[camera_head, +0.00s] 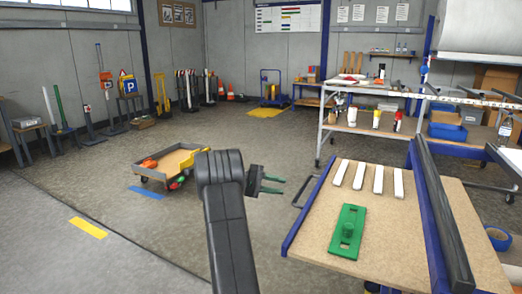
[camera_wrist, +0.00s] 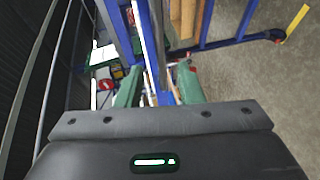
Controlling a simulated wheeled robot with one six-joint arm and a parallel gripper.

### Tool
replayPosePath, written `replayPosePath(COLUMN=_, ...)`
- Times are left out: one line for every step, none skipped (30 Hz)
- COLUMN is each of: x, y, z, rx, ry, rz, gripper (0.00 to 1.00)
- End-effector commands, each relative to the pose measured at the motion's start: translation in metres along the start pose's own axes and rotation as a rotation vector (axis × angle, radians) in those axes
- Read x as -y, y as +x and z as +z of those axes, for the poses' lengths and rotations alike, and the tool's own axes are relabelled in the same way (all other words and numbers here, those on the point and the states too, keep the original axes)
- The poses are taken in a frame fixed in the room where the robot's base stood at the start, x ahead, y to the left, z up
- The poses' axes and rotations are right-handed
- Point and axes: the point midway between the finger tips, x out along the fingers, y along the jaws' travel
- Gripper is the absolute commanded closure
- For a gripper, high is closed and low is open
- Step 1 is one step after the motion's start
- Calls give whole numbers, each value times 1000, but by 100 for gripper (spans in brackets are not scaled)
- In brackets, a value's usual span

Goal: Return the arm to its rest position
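My gripper (camera_head: 277,185) is held out in mid-air near the centre of the head view, left of the work table (camera_head: 385,215) and apart from it. Its two green fingers stand apart with nothing between them that I can see. In the wrist view my gripper (camera_wrist: 159,85) also shows its green fingers spread, with blue framework beyond them. My dark arm rises from the bottom of the head view and bends at the elbow in front of the floor.
A green slotted block (camera_head: 347,231) and several white strips (camera_head: 359,175) lie on the work table. A low cart (camera_head: 170,162) with orange and yellow items stands left of my arm. Shelving (camera_head: 370,130) stands behind. The floor at left is mostly clear.

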Motion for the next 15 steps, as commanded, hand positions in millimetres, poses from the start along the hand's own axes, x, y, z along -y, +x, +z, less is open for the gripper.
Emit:
replayPosePath(x=1, y=13, z=1, rx=3, ry=0, rz=0, gripper=66)
replayPosePath(x=1, y=18, z=1, rx=3, ry=0, rz=0, gripper=66)
replayPosePath(x=1, y=27, z=1, rx=4, ry=0, rz=0, gripper=66)
replayPosePath(x=1, y=33, z=1, rx=4, ry=0, rz=0, gripper=66)
replayPosePath(x=1, y=38, z=1, rx=3, ry=-1, rz=0, gripper=66)
replayPosePath(x=1, y=47, z=1, rx=4, ry=-1, rz=1, gripper=66)
replayPosePath(x=1, y=52, z=1, rx=4, ry=0, rz=0, gripper=66)
replayPosePath(x=1, y=57, z=1, rx=3, ry=0, rz=0, gripper=66)
replayPosePath(x=1, y=65, z=1, rx=3, ry=0, rz=0, gripper=66)
replayPosePath(x=1, y=70, z=1, rx=4, ry=0, rz=0, gripper=66)
replayPosePath(x=0, y=74, z=1, rx=3, ry=0, rz=0, gripper=66)
replayPosePath(x=0, y=79, z=0, rx=2, ry=0, rz=0, gripper=66)
replayPosePath(x=0, y=83, z=0, rx=2, ry=1, rz=0, gripper=66)
replayPosePath(x=0, y=86, z=0, rx=2, ry=1, rz=0, gripper=66)
replayPosePath(x=0, y=90, z=0, rx=2, ry=1, rz=0, gripper=66)
